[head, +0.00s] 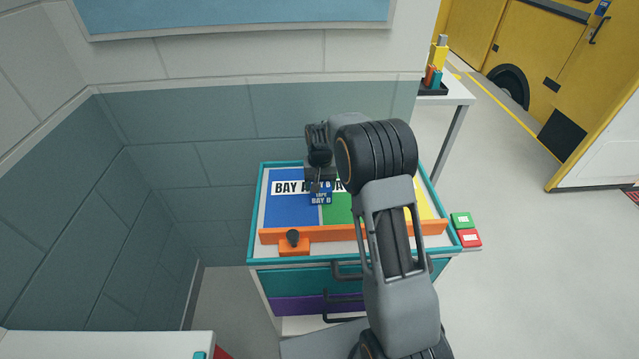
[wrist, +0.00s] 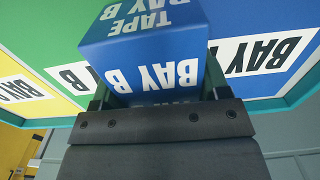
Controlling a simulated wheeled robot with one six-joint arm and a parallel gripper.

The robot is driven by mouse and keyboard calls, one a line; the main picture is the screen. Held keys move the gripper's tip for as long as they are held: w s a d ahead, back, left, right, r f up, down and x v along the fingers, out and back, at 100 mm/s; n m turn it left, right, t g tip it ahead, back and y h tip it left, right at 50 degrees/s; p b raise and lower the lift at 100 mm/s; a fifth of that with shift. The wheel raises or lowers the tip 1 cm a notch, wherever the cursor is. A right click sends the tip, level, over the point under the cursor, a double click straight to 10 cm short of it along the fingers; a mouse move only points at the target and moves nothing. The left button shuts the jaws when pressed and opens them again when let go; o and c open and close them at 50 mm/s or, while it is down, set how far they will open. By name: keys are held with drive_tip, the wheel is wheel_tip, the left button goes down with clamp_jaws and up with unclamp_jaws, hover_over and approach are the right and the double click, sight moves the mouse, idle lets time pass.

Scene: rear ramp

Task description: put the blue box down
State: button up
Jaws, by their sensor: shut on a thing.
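The blue box (wrist: 150,50) carries white lettering reading TAPE BAY B. In the head view the blue box (head: 321,198) is small and sits over the line between the blue bay (head: 287,211) and the green bay (head: 337,208). My gripper (head: 319,183) is shut on it from the far side; in the wrist view the gripper (wrist: 157,104) has a finger on each side of it. I cannot tell whether its underside touches the cart top. A yellow bay (wrist: 22,88) lies beyond the green one. My arm hides part of the bays and their labels.
The cart top has a teal rim (head: 256,215) and an orange bar (head: 345,231) along its near side, with a dark knob (head: 292,238). Green (head: 462,220) and red (head: 470,238) boxes stand off its right edge. A tiled wall is behind.

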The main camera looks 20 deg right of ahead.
drive_tip(key=o, duration=1)
drive_tip(key=shift+f, duration=0.1)
wheel_tip(320, 180, up, 12)
drive_tip(key=s+r+n+t, duration=0.2)
drive_tip(key=s+t, duration=0.1)
drive_tip(key=s, duration=2.3)
drive_tip(key=shift+s+a+r, duration=0.25)
drive_tip(key=shift+s+r, duration=0.05)
drive_tip(key=shift+s, duration=0.1)
